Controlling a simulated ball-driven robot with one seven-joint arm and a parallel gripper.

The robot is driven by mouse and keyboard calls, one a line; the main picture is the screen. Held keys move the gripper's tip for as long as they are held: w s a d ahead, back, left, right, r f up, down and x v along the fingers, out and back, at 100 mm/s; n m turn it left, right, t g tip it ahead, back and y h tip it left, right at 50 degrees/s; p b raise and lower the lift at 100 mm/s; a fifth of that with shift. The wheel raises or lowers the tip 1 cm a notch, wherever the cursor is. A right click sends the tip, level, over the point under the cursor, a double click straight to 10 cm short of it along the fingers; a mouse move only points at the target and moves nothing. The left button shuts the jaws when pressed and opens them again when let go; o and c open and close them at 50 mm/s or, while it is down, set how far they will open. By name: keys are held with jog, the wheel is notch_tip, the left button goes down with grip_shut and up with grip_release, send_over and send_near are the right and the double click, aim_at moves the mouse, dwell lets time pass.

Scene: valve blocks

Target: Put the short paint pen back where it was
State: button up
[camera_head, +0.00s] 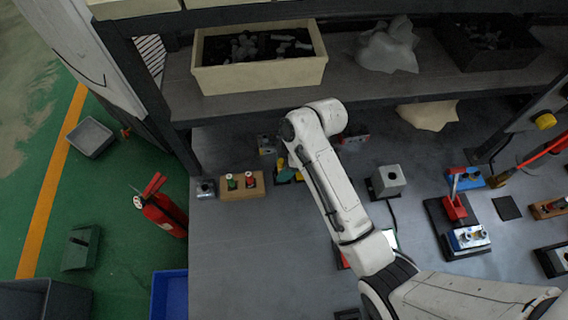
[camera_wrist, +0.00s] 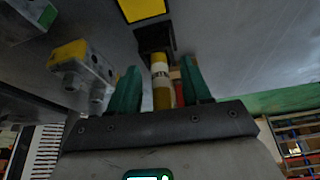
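My gripper (camera_wrist: 160,64) shows in the wrist view with two green fingers apart. A slim yellow and white banded piece (camera_wrist: 160,86), which looks like the paint pen, lies between them with visible gaps on both sides. Its far end meets a dark block (camera_wrist: 153,39). A red piece (camera_wrist: 180,93) shows beside it, near the right finger. In the head view my gripper (camera_head: 287,174) is mostly hidden by my arm at the back of the bench; bits of green and yellow show there. I cannot tell the pen's length or its original place.
A wooden block with green and red knobs (camera_head: 242,186) stands left of my gripper, beside a small grey block (camera_head: 206,189). A grey cube block (camera_head: 388,181) stands right of my arm. A shelf with a cream bin (camera_head: 260,77) overhangs the back. The bench's front left is clear.

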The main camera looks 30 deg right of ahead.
jog(key=shift+d+r, duration=0.15)
jog(key=shift+r, duration=0.35)
jog(key=s+d+r, duration=0.2)
jog(key=s+d, duration=0.1)
jog(key=d, duration=0.3)
jog(key=s+d+r, duration=0.2)
jog(key=s+d, duration=0.1)
jog(key=d, duration=0.3)
jog(key=shift+s, duration=0.2)
